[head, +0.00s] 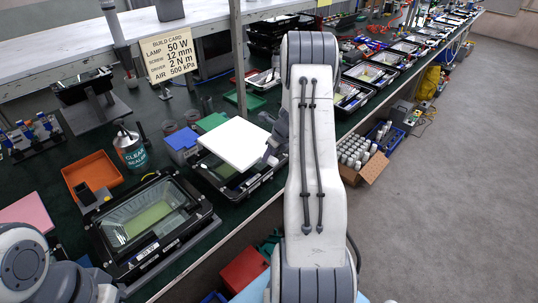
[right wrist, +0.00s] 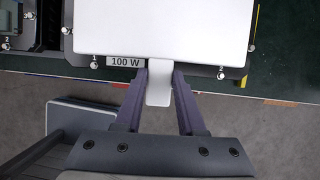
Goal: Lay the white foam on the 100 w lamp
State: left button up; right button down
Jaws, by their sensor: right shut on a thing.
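The white foam (head: 237,143) is a flat square pad with a tab. My right gripper (right wrist: 159,88) is shut on the tab. In the right wrist view the white foam (right wrist: 165,28) covers most of a black lamp housing whose front rim carries a "100 W" label (right wrist: 124,62) and numbered screws. In the head view the 100 W lamp (head: 232,187) shows below the foam's near edge. The foam is level and over it; I cannot tell whether it touches. My left arm shows at the lower left of the head view, its gripper out of sight.
Another glass-fronted lamp (head: 148,218) stands to the left, with an orange tray (head: 92,176) and a sealer can (head: 130,150) behind it. A blue box (head: 182,144) stands beside the foam. A build card (head: 168,55) reads 50 W. The aisle floor on the right is mostly free.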

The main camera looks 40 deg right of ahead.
notch_tip(320, 180, down, 6)
jog(key=b, duration=0.4)
jog(key=shift+c, duration=2.1)
grip_release()
